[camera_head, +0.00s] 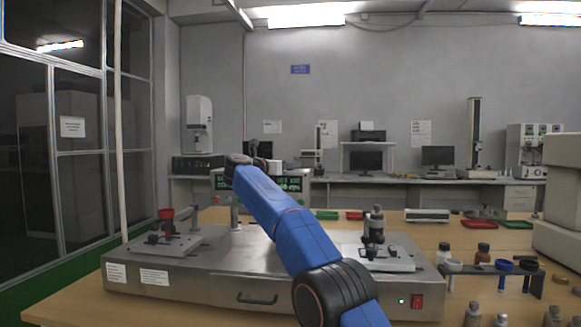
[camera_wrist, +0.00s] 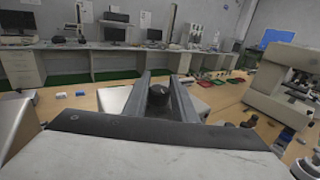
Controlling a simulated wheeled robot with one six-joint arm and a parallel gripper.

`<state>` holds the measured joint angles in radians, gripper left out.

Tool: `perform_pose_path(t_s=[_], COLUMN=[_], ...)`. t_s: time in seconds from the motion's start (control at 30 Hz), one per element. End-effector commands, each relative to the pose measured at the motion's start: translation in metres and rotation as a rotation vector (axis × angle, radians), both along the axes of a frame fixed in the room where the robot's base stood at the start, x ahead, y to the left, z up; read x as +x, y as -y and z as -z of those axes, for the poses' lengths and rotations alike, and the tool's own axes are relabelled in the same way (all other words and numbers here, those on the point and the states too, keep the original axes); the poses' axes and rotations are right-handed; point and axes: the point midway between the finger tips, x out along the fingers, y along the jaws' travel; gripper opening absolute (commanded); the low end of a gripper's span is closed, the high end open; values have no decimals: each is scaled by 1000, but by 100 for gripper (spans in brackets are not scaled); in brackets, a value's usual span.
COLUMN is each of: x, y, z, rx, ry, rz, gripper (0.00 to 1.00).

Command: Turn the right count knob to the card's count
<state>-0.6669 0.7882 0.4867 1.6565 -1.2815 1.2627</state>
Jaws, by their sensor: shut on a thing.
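In the wrist view a dark round knob (camera_wrist: 158,97) stands between the two fingers of my gripper (camera_wrist: 162,88), which is shut on it. Whether it is the right count knob cannot be told from its marks. In the head view my blue arm reaches over the steel tester (camera_head: 200,285), and my gripper (camera_head: 240,161) is at its back, partly hidden by my wrist. A dark display (camera_head: 290,184) with green digits stands behind the arm, partly covered. White labels (camera_head: 154,276) are on the tester's front; their text is too small to read, and no card with a clear count shows.
The tester carries a left station with a red cup (camera_head: 166,214) and a right station (camera_head: 374,232). A rack with cups (camera_head: 500,267) and several bottles stand at the right. A red switch (camera_head: 417,301) is on the front. Red and green trays (camera_head: 478,224) lie behind.

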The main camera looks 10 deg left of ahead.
Motion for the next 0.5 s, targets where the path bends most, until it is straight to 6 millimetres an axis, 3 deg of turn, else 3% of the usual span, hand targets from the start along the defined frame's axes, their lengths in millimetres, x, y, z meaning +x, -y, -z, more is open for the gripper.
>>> perform_pose_path(t_s=[0.5], x=[-3], y=[-3], z=[4], rx=[3], ry=[-4], rz=[57], gripper=[2])
